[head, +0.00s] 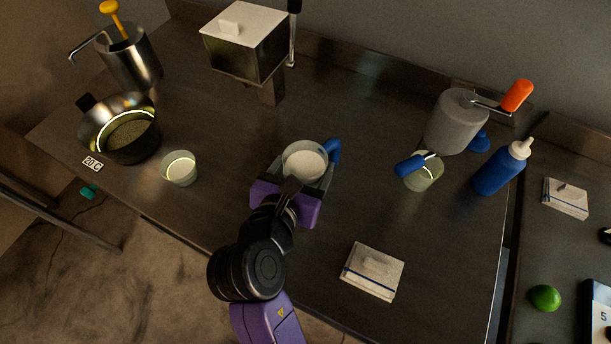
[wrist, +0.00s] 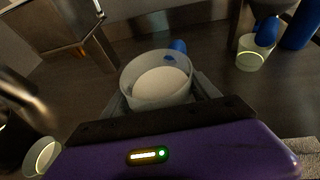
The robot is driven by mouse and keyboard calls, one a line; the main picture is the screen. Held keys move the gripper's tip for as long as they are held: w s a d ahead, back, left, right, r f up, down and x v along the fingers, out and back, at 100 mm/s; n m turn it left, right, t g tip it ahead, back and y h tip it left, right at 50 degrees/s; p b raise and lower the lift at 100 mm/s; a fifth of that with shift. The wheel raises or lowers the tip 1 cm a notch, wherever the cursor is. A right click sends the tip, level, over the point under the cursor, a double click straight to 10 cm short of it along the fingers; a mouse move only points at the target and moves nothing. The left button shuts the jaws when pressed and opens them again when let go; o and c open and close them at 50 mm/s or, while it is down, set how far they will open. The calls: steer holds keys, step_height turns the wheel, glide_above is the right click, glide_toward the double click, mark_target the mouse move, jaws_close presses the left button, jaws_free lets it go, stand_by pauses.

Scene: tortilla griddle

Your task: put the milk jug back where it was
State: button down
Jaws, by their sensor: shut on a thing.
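The milk jug (head: 305,161) is a translucent cup with white milk in it and a blue handle on its right side. It is near the middle of the steel table in the head view and stands upright. It also shows in the wrist view (wrist: 160,82), with the blue handle behind it. My gripper (head: 303,172) is shut on the jug, one finger on each side. The jug's base is hidden behind my gripper, so I cannot tell whether it touches the table.
A folded cloth (head: 373,271) lies at the front. A white-topped box (head: 245,42) is behind. Bare table surrounds the jug.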

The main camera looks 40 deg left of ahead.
mark_target(311, 169)
steer(key=shift+f, duration=2.25)
steer(key=shift+f, duration=0.1)
steer(key=shift+c, duration=0.9)
jaws_free()
steer(key=shift+f, duration=0.1)
steer(key=v, duration=1.2)
steer(key=shift+b, duration=0.35)
